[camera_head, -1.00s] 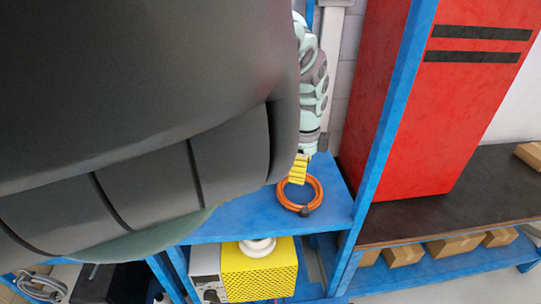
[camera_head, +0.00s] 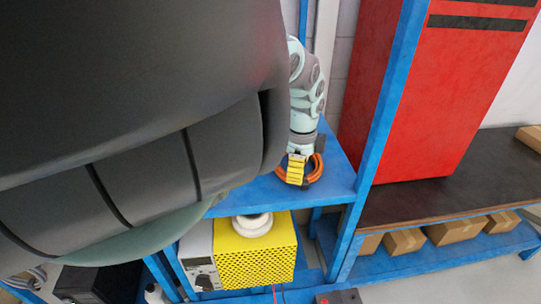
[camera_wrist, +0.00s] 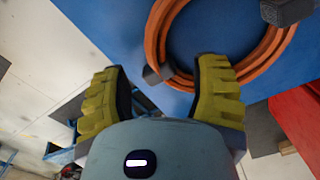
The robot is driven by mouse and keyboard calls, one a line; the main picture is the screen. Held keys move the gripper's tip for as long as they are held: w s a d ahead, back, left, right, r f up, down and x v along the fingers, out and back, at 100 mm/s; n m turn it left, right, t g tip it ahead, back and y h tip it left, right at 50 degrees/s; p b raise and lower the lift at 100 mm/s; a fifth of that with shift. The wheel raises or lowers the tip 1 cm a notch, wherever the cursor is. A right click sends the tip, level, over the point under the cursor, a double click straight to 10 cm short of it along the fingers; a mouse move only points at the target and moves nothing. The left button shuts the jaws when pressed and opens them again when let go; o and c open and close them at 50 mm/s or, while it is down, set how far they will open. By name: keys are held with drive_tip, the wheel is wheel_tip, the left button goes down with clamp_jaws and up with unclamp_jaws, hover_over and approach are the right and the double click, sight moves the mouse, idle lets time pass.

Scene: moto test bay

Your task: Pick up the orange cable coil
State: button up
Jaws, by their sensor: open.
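The orange cable coil (camera_head: 316,168) lies on the blue shelf (camera_head: 262,192), partly hidden behind my gripper in the head view. In the wrist view the coil (camera_wrist: 262,68) fills the upper middle and right, with dark plug ends on it. My gripper (camera_head: 295,182) has yellow padded fingers and is over the left side of the coil. In the wrist view my gripper (camera_wrist: 160,92) is open with its fingers wide apart. The right finger overlaps the coil's near edge in the picture; I cannot tell if they touch. Nothing is held between the fingers.
A yellow and grey power unit (camera_head: 255,255) with a white roll (camera_head: 252,225) on top stands below the shelf. A blue post (camera_head: 385,110) and a red cabinet (camera_head: 425,110) stand to the right. Cardboard boxes (camera_head: 455,230) sit on a low shelf at right.

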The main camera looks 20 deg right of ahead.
drive_tip(key=shift+w+a+f, duration=0.15)
drive_tip(key=shift+a+f, duration=0.1)
drive_tip(key=shift+f, duration=0.2)
drive_tip(key=shift+w+a+f, duration=0.15)
drive_tip(key=shift+a+f, duration=0.1)
drive_tip(key=shift+f, duration=0.2)
drive_tip(key=shift+w+d+r+p, duration=0.25)
drive_tip(key=shift+d+r+p, duration=0.1)
drive_tip(key=shift+p, duration=0.55)
drive_tip(key=shift+w+d+f+p, duration=0.1)
drive_tip(key=shift+f+p, duration=0.1)
drive_tip(key=shift+p, duration=0.5)
drive_tip(key=shift+f+p, duration=0.45)
drive_tip(key=shift+p, duration=0.25)
drive_tip(key=shift+s+a+f+p, duration=0.25)
drive_tip(key=shift+a+f+p, duration=0.2)
drive_tip(key=shift+f, duration=0.25)
drive_tip(key=shift+d, duration=0.1)
clamp_jaws()
